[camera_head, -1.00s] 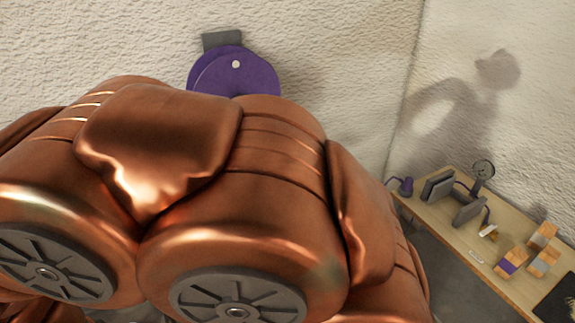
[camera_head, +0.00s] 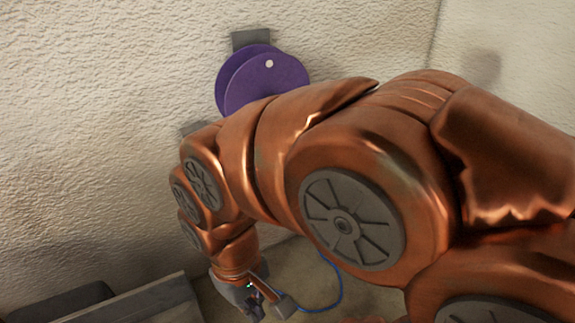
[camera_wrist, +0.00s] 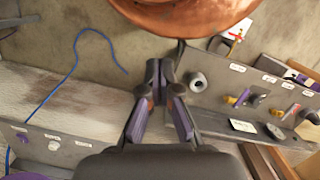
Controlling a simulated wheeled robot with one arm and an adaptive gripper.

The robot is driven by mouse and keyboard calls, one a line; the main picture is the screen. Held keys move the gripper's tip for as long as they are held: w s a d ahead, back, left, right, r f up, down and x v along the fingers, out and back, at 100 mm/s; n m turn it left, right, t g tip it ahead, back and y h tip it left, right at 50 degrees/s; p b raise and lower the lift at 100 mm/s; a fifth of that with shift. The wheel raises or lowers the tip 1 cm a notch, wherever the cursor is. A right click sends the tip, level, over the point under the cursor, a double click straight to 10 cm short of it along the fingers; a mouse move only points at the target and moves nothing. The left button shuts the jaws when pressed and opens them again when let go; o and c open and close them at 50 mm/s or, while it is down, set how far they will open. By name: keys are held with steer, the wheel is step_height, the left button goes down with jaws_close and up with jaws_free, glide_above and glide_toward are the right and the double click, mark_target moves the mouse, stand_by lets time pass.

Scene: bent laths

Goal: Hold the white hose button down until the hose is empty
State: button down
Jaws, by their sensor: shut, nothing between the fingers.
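My gripper (camera_wrist: 160,72) is shut and empty, its purple-and-grey fingertips together beside the edge of a grey panel. In the head view my gripper (camera_head: 250,300) shows small and low, below my copper arm. A thin blue hose (camera_wrist: 72,68) curves over the floor left of the fingers. The hose also shows in the head view (camera_head: 338,290). A pale round button-like part (camera_wrist: 196,82) sits on the right panel, just right of the fingertips and apart from them. Another white round part (camera_wrist: 54,145) is on the left panel. I cannot tell which is the hose button.
A purple reel (camera_head: 262,80) with a white dot hangs on the wall. The right panel (camera_wrist: 222,80) carries labels and several yellow and purple knobs. The left panel (camera_wrist: 75,150) has labels too. Grey furniture (camera_head: 150,300) stands at the lower left.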

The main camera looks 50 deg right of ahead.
steer(key=w+d+r+n+t+y, duration=0.1)
steer(key=w+d+n+t, duration=0.15)
steer(key=w, duration=0.85)
steer(key=w+d+n+t+y, duration=0.15)
steer(key=w+d, duration=0.25)
steer(key=w, duration=0.6)
steer(key=w+d+r+n+t+y, duration=0.1)
steer(key=w+d+n+t, duration=0.2)
steer(key=w, duration=0.8)
steer(key=w+d+f+t+h, duration=0.1)
steer(key=w+d, duration=0.1)
steer(key=d, duration=0.4)
steer(key=w+d+f+t+b, duration=0.1)
steer(key=w+d, duration=0.2)
steer(key=d, duration=0.2)
steer(key=w+d+f+t+h, duration=0.1)
steer(key=w+d, duration=0.1)
steer(key=d, duration=0.4)
steer(key=d+f+t+h, duration=0.1)
steer(key=d+f+h, duration=0.1)
steer(key=d, duration=1.5)
steer(key=shift+s+d+f+h, duration=0.35)
steer(key=shift+s+f, duration=0.1)
steer(key=shift+f, duration=0.3)
steer(key=shift+a, duration=0.1)
